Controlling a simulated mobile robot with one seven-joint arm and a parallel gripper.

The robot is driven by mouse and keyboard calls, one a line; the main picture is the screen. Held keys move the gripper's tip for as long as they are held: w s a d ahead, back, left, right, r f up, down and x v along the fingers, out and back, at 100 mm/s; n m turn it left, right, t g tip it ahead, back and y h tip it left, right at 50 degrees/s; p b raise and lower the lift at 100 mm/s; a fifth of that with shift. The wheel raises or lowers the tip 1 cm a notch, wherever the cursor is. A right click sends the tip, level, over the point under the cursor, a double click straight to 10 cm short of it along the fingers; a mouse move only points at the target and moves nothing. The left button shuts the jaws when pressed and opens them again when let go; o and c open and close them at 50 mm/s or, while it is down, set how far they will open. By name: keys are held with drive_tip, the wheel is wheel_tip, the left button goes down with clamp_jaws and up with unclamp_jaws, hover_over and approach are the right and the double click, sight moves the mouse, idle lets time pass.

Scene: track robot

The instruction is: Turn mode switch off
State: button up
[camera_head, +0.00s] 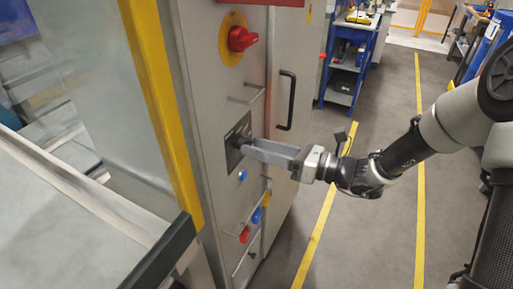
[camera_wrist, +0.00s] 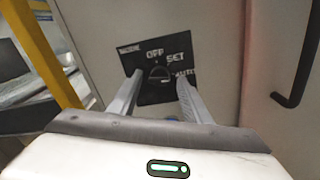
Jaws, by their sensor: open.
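The mode switch (camera_wrist: 159,74) is a small dark round knob on a black square plate (camera_wrist: 148,92) marked OFF, SET and AUTO in the wrist view. A light mark on the knob appears near its top, toward OFF, but the exact setting is hard to read. My gripper (camera_wrist: 158,84) is open, with one finger on each side of the knob. Contact with the knob cannot be told. In the head view my gripper (camera_head: 246,148) reaches left to the cabinet front at the black plate (camera_head: 236,138) and hides most of the knob.
A red rotary switch (camera_head: 241,39) on a yellow disc is above. Blue (camera_head: 242,175), red (camera_head: 245,234) and yellow buttons are below. A black door handle (camera_head: 287,100) is to the right. A yellow post (camera_head: 160,110) stands left.

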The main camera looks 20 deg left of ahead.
drive_tip(key=shift+a, duration=0.5)
drive_tip(key=shift+c, duration=0.2)
drive_tip(key=c, duration=0.9)
drive_tip(key=shift+n, duration=0.4)
drive_tip(key=n+b, duration=0.6)
drive_tip(key=n, duration=0.3)
drive_tip(key=n+t+b, duration=0.1)
drive_tip(key=n+b, duration=0.5)
drive_tip(key=n, duration=0.3)
drive_tip(key=shift+s+r+h+b, duration=0.1)
drive_tip(key=shift+s+h+b, duration=0.05)
drive_tip(key=shift+h+b, duration=0.2)
